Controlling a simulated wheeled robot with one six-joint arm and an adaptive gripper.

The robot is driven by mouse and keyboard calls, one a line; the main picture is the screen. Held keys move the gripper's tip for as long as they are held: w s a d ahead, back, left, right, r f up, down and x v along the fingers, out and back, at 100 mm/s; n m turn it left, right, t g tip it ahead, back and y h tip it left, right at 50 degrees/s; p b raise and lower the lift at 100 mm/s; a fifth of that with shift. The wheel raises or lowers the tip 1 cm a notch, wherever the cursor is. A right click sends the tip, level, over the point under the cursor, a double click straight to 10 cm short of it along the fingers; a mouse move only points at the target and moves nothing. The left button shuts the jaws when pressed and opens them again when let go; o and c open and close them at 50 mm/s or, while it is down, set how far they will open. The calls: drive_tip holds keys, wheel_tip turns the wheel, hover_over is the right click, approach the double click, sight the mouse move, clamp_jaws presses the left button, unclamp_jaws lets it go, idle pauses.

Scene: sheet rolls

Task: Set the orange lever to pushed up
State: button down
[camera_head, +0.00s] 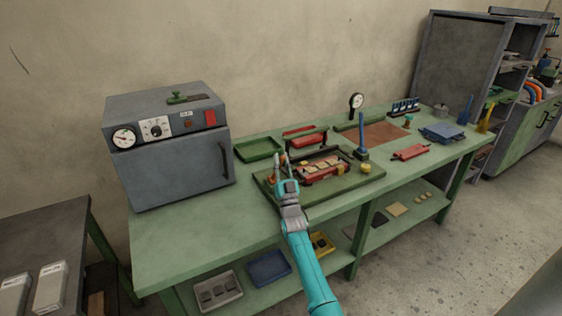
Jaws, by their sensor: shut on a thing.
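My gripper (280,158) is at the left end of a dark green tray-like fixture (320,194) on the green workbench. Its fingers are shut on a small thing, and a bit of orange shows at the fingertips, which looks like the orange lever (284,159). The fingers and wrist hide most of it, so its angle is hard to tell. A red device (322,175) with several pale pieces on it lies in the fixture, right of my gripper. A blue upright handle (362,132) and a yellow knob (365,168) are at the fixture's right side.
A grey oven-like box (175,165) with dials stands on the bench (190,227) at left. An empty green tray (258,149) and a red part (300,131) lie behind my gripper. Red pliers-like tool (409,152) and blue item (442,131) lie at right. The bench's front left is clear.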

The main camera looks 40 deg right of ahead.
drive_tip(key=c, duration=1.1)
unclamp_jaws()
drive_tip(key=shift+o, duration=0.2)
drive_tip(key=shift+s+a+f, duration=0.15)
drive_tip(key=shift+s+f, duration=0.05)
drive_tip(key=shift+f, duration=0.05)
drive_tip(key=s+a, duration=0.6)
drive_tip(key=s, duration=0.4)
drive_tip(key=shift+s+a+f, duration=0.2)
drive_tip(key=shift+s, duration=0.15)
